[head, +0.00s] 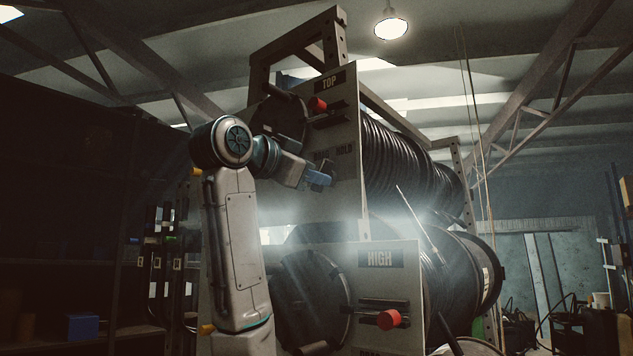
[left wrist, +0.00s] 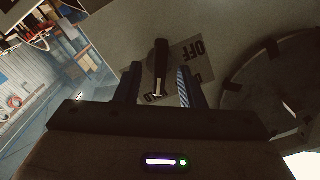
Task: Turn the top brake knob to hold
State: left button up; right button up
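The top panel (head: 345,125) is a pale upright plate with a TOP sign, a red knob (head: 317,104) and a printed HOLD label (head: 346,149). A black bar-shaped brake knob (left wrist: 161,66) with a pale mark stands between the fingers, with gaps seen on both sides. An OFF label (left wrist: 196,49) shows beside it; another label is mostly hidden. My right gripper is not in view.
The high panel (head: 378,282) with its own red knob (head: 389,319) stands below. Large hose reels (head: 405,165) fill the rack behind the plates. A round reel flange (left wrist: 285,85) is at the right in the left wrist view. Dark shelves (head: 75,260) stand at the left.

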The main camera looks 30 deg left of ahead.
pick_arm(q)
jog(key=s+b, duration=0.3)
jog(key=s, duration=0.5)
jog(key=shift+s+a+b, duration=0.3)
jog(key=shift+s+a, duration=0.05)
jog(key=shift+s, duration=0.05)
